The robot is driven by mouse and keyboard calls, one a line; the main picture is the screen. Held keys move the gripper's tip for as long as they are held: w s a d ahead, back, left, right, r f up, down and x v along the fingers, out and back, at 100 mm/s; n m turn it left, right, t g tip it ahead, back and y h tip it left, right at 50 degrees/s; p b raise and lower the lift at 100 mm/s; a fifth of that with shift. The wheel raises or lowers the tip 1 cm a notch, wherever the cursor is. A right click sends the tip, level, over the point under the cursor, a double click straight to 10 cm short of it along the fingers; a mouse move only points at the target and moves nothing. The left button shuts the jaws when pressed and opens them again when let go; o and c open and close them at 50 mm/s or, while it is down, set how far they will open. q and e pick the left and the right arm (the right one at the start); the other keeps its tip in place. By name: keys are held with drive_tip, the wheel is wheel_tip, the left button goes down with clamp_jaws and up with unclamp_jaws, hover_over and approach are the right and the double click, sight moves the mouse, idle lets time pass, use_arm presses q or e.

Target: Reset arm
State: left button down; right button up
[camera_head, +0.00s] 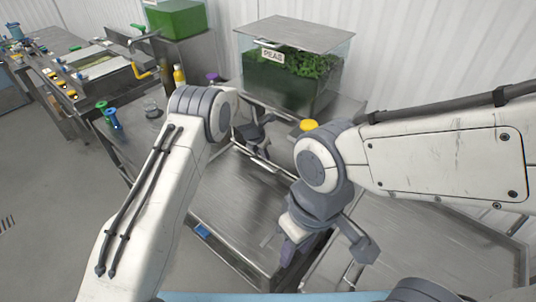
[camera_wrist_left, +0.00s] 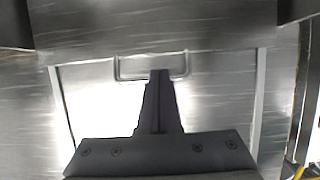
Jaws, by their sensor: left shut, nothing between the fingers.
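My left gripper (camera_head: 262,150) is in the middle of the head view, over the metal worktop and in front of the peas bin (camera_head: 290,75). In the left wrist view its two dark fingers (camera_wrist_left: 160,76) lie together, shut and empty. The fingertips overlap a thin metal loop handle (camera_wrist_left: 187,66) in that view; I cannot tell whether they touch it. My right gripper (camera_head: 325,252) is lower, at the right of the worktop's middle. Its fingers are spread apart with nothing visible between them.
The bare steel worktop (camera_head: 232,195) lies between my arms. The clear bin of green peas stands behind it. A second green bin (camera_head: 178,20) stands further back. A yellow bottle (camera_head: 179,76) and a side table with machinery (camera_head: 85,72) are at the left.

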use_arm(q)
drive_tip(key=shift+p+v, duration=0.95)
drive_tip(key=shift+v, duration=1)
use_arm(e)
drive_tip(key=shift+s+r, duration=0.15)
drive_tip(key=shift+r, duration=1.3)
use_arm(q)
drive_tip(key=s+d+r+m+g+b, duration=0.1)
drive_tip(key=s+d+r+m+b, duration=0.2)
drive_tip(key=s+r+m, duration=0.45)
drive_tip(key=s+d+r+m+g+b, duration=0.1)
drive_tip(key=s+d+r+m+b, duration=0.25)
drive_tip(key=s+m, duration=0.7)
drive_tip(key=s+a+m+y+b, duration=0.1)
drive_tip(key=s+a+m, duration=0.3)
drive_tip(key=s+m, duration=0.4)
drive_tip(key=s+a+m+g+b, duration=0.1)
drive_tip(key=s+a+m+b, duration=0.2)
drive_tip(key=s+m, duration=0.6)
drive_tip(key=s+a, duration=0.2)
drive_tip(key=s, duration=0.8)
drive_tip(key=shift+a+y, duration=0.2)
drive_tip(key=shift+y, duration=0.2)
use_arm(e)
wheel_tip(320, 180, down, 11)
use_arm(q)
drive_tip(key=shift+s+r, duration=0.1)
drive_tip(key=shift+s, duration=0.1)
